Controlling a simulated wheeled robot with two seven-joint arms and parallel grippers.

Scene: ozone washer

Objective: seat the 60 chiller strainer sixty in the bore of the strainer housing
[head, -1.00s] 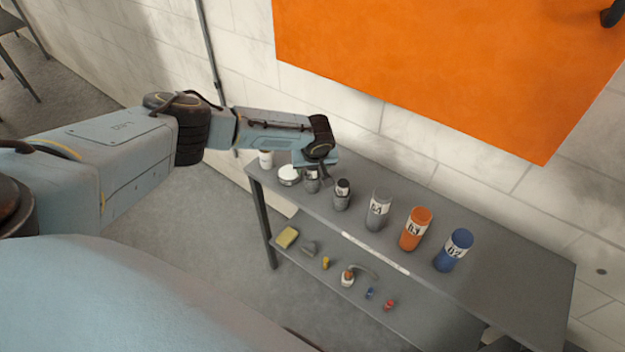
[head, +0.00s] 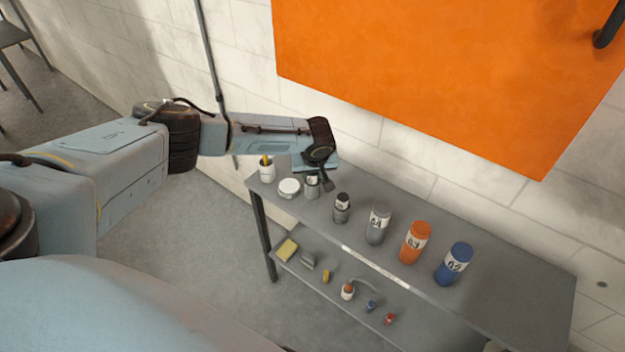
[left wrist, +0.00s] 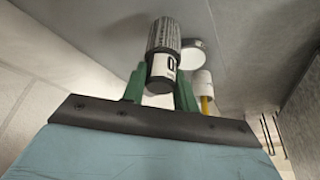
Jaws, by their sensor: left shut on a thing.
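My left gripper (left wrist: 159,90) is shut on a small ribbed grey canister (left wrist: 163,36) with a white label and a dark end. One green finger stands on each side of it. Only part of the label shows, a dark round figure like a 0, so I cannot read the full number. In the head view the held canister (head: 312,189) is at the far left part of the bench, partly hidden by the gripper. I cannot tell whether it touches the bench top. The strainer housing cannot be made out, and my right gripper is not in view.
A white round tub (head: 289,187) and a white cup (head: 267,171) stand left of the held canister. To its right stand a small dark-topped canister (head: 342,209), a grey one (head: 378,223), an orange one (head: 415,243) and a blue one (head: 453,265). Small items lie on the lower shelf.

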